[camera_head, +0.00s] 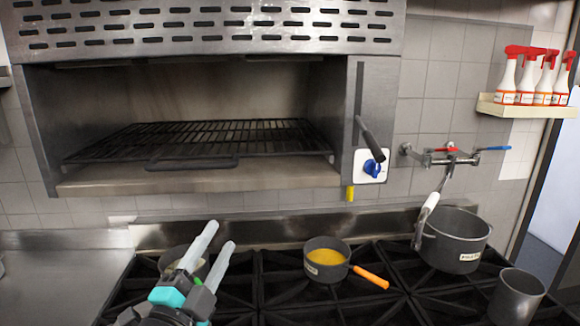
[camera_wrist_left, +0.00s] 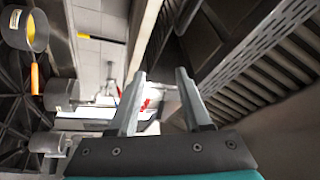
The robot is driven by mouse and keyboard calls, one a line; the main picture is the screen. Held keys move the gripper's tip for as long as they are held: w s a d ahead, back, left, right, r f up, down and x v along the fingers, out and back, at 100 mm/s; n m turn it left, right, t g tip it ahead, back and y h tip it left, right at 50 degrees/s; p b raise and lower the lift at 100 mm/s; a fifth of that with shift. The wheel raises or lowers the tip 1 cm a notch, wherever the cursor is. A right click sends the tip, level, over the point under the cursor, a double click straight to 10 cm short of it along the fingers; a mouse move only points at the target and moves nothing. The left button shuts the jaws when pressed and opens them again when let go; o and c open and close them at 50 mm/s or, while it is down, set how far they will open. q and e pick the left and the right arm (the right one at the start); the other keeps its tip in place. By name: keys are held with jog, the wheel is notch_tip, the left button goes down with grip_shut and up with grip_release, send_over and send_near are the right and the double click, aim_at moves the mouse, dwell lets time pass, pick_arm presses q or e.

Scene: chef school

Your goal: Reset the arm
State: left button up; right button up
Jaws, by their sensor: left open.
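My left gripper (camera_head: 211,247) comes up from the bottom of the head view, above the stove's left part. Its two grey fingers are apart and nothing is between them. In the left wrist view the same open fingers (camera_wrist_left: 160,95) show, also empty. My right gripper is in neither view. In the head view, a dark pot (camera_head: 170,262) is partly hidden behind the left gripper.
A small pot (camera_head: 313,258) with yellow-orange content and an orange handle stands on the black stove grates (camera_head: 375,305). A large pot (camera_head: 465,246) and a metal container (camera_head: 516,299) are at right. A grill oven (camera_head: 200,180) hangs above. Spray bottles (camera_head: 528,82) sit on a shelf.

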pick_arm(q)
jog(key=s+a+f+n+g+y, duration=0.3)
jog(key=s+f+n+g, duration=0.15)
jog(key=f, duration=0.35)
jog(key=s+a+f+n+g+y, duration=0.3)
jog(key=f+n, duration=0.3)
jog(key=f, duration=0.3)
jog(key=s+d+f+n+g, duration=0.1)
jog(key=s+f+n+g, duration=0.1)
jog(key=s+f+g, duration=0.55)
jog(key=s+d+f+n+g, duration=0.15)
jog(key=s+f, duration=0.35)
jog(key=s, duration=0.6)
notch_tip(320, 180, down, 30)
jog(key=g+b, duration=0.1)
jog(key=b, duration=1)
jog(key=s+a+f+b, duration=0.1)
jog(key=s+f+b, duration=0.4)
jog(key=f, duration=0.8)
jog(key=s+a+f+g+b, duration=0.1)
jog(key=s+a+f+b, duration=0.1)
jog(key=s+f+b, duration=0.4)
jog(key=s+f, duration=0.5)
jog(key=f, duration=0.2)
jog(key=shift+s+a+h, duration=0.25)
jog(key=shift+s+h, duration=0.05)
jog(key=shift+s, duration=0.05)
